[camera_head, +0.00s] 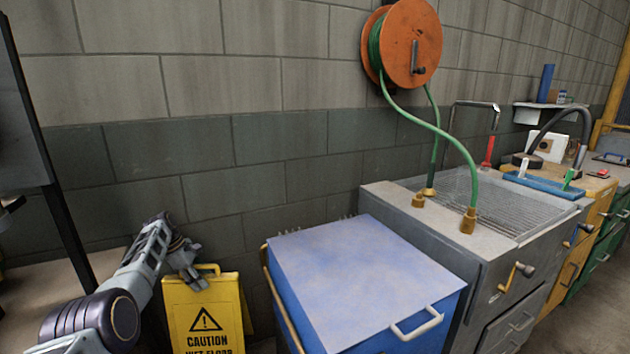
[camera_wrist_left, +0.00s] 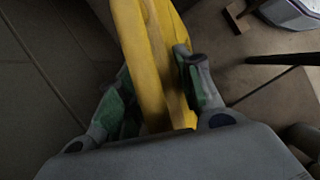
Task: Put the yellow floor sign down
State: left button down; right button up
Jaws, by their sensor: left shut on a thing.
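The yellow floor sign (camera_head: 203,312) stands about upright at the lower left of the head view, with a black warning triangle and the word CAUTION facing me. Its lower edge is cut off by the frame, so I cannot tell whether it touches the floor. My left gripper (camera_head: 188,272) is at the sign's top, by the handle. In the left wrist view the sign (camera_wrist_left: 143,45) runs between the fingers of my left gripper (camera_wrist_left: 158,95), which is shut on it. My right gripper is not in view.
A blue bin (camera_head: 375,300) with a pale lid stands just right of the sign. A grey sink cabinet (camera_head: 495,262) is beside it. An orange hose reel (camera_head: 414,42) with a green hose hangs on the block wall (camera_head: 180,85) behind. A dark post (camera_head: 68,235) rises at the left.

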pick_arm(q)
jog(key=r+p, duration=0.1)
jog(key=r, duration=0.2)
jog(key=shift+d+m, duration=0.2)
jog(key=shift+m, duration=0.2)
jog(key=shift+d, duration=0.1)
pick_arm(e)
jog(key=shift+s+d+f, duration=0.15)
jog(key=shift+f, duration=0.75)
pick_arm(q)
jog(key=shift+r, duration=0.15)
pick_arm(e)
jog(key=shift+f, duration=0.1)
